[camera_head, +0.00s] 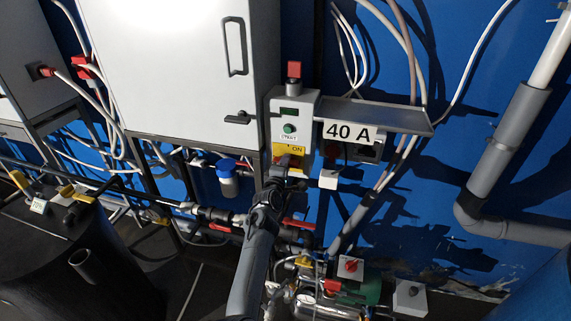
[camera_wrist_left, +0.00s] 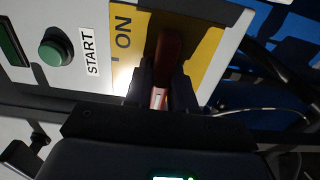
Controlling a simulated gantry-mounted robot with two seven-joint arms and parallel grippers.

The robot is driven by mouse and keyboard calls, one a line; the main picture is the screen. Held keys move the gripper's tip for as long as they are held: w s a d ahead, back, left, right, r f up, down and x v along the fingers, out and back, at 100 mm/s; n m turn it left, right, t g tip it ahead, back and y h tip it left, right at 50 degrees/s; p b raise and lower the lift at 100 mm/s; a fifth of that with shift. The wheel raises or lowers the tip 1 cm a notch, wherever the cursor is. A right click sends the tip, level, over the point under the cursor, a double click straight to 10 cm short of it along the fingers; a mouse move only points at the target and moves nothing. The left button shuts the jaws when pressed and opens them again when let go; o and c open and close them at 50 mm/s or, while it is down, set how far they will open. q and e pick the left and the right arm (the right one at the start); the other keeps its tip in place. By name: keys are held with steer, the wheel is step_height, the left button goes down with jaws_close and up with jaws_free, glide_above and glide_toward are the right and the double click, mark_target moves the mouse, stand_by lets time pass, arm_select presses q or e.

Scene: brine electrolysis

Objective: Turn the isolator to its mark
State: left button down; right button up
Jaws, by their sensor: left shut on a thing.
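The isolator has a red handle (camera_wrist_left: 168,48) on a yellow plate (camera_wrist_left: 205,55) marked ON, on the front of a grey control box (camera_head: 305,107). In the wrist view the handle runs up from between my fingers, roughly in line with them, and the ON lettering lies to its left. My left gripper (camera_wrist_left: 162,92) is shut on the handle. In the head view my left gripper (camera_head: 286,168) covers most of the isolator, and only part of the yellow plate (camera_head: 297,150) shows above it. My right gripper is not in view.
A green START button (camera_head: 289,128) sits above the plate. A shelf (camera_head: 385,116) with a 40 A sign (camera_head: 347,132) juts out at the right. A white cabinet (camera_head: 165,70) stands at the left. Pipes and valves with red handles (camera_head: 298,223) lie below.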

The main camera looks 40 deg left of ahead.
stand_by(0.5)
arm_select(q)
steer(key=c, duration=1)
jaws_free()
steer(key=shift+c, duration=0.2)
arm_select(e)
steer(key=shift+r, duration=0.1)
